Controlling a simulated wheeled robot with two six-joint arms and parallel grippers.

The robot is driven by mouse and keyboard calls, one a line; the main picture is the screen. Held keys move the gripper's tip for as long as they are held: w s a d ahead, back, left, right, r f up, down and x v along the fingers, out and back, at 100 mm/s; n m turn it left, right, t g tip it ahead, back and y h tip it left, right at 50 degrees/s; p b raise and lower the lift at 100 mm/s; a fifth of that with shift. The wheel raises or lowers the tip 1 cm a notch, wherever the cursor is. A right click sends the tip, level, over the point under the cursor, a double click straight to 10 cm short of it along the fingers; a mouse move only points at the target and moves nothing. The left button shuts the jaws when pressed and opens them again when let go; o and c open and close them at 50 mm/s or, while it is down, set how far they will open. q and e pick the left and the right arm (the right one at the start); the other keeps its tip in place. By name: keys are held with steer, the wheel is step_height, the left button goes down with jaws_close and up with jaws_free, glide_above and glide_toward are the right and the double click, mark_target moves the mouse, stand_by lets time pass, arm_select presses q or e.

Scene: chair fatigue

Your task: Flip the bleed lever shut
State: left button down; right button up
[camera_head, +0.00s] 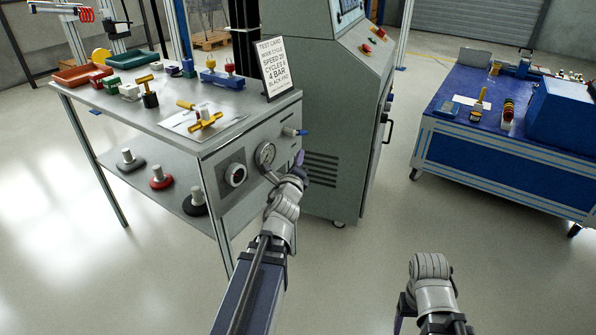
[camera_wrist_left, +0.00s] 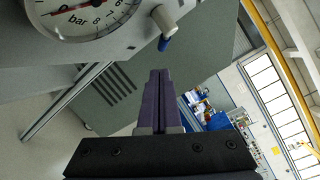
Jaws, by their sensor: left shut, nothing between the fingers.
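The bleed lever (camera_head: 302,132) is a small blue handle on a grey stub at the right end of the test bench's front panel. In the left wrist view the blue lever (camera_wrist_left: 165,43) sits just beyond and above the fingertips, with a visible gap. My left gripper (camera_head: 299,158) is in front of the panel, just below the lever. Its purple fingers (camera_wrist_left: 159,75) are closed together and empty. The pressure gauge (camera_head: 265,154) is left of the lever, and its dial (camera_wrist_left: 80,12) shows in the wrist view. My right arm is at the lower right; its fingers cannot be made out.
A black knob (camera_head: 235,174) is on the panel left of the gauge. A grey control cabinet (camera_head: 335,110) stands close to the right of the bench. A test card (camera_head: 275,68) stands on the bench top. A blue workbench (camera_head: 500,160) is farther right, with open floor before it.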

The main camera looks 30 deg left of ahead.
arm_select(q)
steer(key=s+a+f+m+t+h+b, duration=0.1)
steer(key=s+f+m+t+h+b, duration=0.1)
steer(key=f+m+b, duration=0.2)
steer(key=s+a+f+m+t+h+b, duration=0.1)
steer(key=f+m+b, duration=0.3)
steer(key=m+b, duration=0.4)
steer(key=shift+s+a+f+t+h+b, duration=0.15)
steer(key=shift+s+a+t+h+b, duration=0.25)
steer(key=shift+a+t+h+b, duration=0.4)
arm_select(e)
step_height(320, 180, down, 16)
steer(key=shift+r, duration=0.15)
arm_select(q)
steer(key=shift+d+p, duration=0.2)
steer(key=shift+p, duration=0.1)
steer(key=shift+w, duration=0.1)
arm_select(e)
steer(key=shift+r, duration=0.1)
